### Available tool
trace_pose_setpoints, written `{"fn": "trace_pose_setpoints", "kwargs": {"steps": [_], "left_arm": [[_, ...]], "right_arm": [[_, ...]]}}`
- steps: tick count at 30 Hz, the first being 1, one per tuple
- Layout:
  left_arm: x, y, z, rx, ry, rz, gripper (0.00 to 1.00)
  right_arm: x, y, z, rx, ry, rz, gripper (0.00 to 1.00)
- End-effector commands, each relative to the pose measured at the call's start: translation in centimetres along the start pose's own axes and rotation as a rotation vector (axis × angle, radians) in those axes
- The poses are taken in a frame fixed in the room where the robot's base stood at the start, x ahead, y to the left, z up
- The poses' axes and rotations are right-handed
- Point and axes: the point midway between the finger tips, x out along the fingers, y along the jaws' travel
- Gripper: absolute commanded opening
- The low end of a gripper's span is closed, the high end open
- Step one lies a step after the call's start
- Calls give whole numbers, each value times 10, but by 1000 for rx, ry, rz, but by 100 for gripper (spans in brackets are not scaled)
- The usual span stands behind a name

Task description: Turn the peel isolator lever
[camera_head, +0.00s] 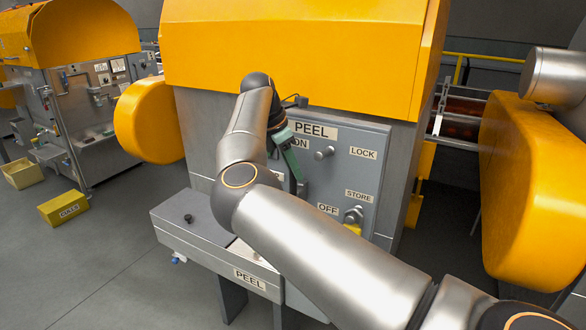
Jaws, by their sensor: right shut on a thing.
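The grey peel isolator panel (340,160) carries PEEL, ON, OFF, LOCK and STORE labels. My right arm crosses from the lower right, bends, and rises to the left of the panel. My right gripper (279,123) is at the upper part of the lever and shut on it. The wrist and forearm hide much of the jaws, and the lever's lower end is partly hidden. My left gripper is not in view.
A knob (323,153) sits beside LOCK, and a round fitting (352,214) with a yellow piece below it is near STORE. A grey box (210,240) marked PEEL juts out below the panel. A yellow bin (63,208) stands on the open floor at left.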

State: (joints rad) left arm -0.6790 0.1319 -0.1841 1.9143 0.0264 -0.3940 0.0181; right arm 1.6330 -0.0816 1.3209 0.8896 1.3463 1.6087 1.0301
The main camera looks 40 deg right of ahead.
Motion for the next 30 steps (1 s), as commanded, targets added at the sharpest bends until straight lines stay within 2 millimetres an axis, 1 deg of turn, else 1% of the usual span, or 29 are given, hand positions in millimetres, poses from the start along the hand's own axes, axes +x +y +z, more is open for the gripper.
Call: {"fn": "trace_pose_setpoints", "kwargs": {"steps": [9,13,15,18,23,30], "left_arm": [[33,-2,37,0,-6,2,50],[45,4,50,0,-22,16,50],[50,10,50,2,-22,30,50],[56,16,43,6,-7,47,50],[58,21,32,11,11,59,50],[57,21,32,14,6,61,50]], "right_arm": [[10,-12,4,58,94,131,0],[13,-18,8,85,141,197,0],[14,-20,10,97,162,228,0],[14,-23,11,110,186,261,0],[12,-25,14,117,202,283,0],[11,-26,14,117,203,283,0]]}}
